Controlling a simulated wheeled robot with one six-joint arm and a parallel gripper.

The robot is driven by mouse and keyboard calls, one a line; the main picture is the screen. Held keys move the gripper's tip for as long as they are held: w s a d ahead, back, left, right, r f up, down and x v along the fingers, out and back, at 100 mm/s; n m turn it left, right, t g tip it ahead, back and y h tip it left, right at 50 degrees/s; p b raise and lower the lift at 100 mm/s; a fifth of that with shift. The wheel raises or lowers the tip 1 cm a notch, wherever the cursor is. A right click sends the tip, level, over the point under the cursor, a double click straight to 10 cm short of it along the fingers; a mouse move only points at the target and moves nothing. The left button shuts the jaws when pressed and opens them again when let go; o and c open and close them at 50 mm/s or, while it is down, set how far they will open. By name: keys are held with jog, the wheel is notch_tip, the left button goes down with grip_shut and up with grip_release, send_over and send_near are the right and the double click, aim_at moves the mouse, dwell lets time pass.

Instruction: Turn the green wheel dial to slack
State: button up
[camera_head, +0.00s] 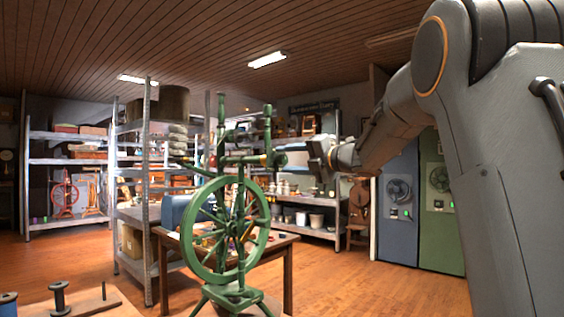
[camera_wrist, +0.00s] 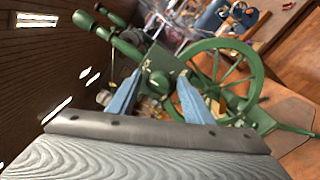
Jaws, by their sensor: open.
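A green spinning wheel (camera_head: 240,231) with a large spoked wheel stands upright in the head view, left of my gripper (camera_head: 312,157). The spoked wheel (camera_wrist: 222,80) shows at the right of the wrist view. Any markings on the dial are too small to read.
A wooden table (camera_head: 286,238) with small things stands behind the spinning wheel. A board with bobbins (camera_head: 59,300) is at the lower left. Metal shelves (camera_head: 65,162) fill the back, and blue and green cabinets (camera_head: 398,235) stand at the right. The floor at the right is clear.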

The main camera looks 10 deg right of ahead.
aim_at(286, 160)
jog(key=shift+v, duration=2.3)
jog(key=s+d+f+m+g+h+p, duration=0.15)
jog(key=s+f+m+h+p, duration=0.35)
jog(key=f+m, duration=0.65)
jog(key=s+d+f+m+g+h+p, duration=0.1)
jog(key=s+f+m+g+h+p, duration=0.15)
jog(key=s+f+m+h, duration=0.65)
jog(key=s+a+f+m+g+y+p, duration=0.1)
jog(key=s+a+f+m+g, duration=0.1)
jog(key=s+f, duration=0.3)
jog(key=s+a+f+m+g+y+p, duration=0.1)
jog(key=s+a+f+m+g, duration=0.2)
jog(key=s, duration=1)
jog(key=s+a+f+m+g+y+p, duration=0.1)
jog(key=s+a+f+m+g, duration=0.1)
jog(key=s+f+m+g, duration=0.3)
jog(key=s+f, duration=0.3)
jog(key=s, duration=0.2)
jog(key=shift+a+g+p, duration=0.3)
jog(key=shift+a+p, duration=0.1)
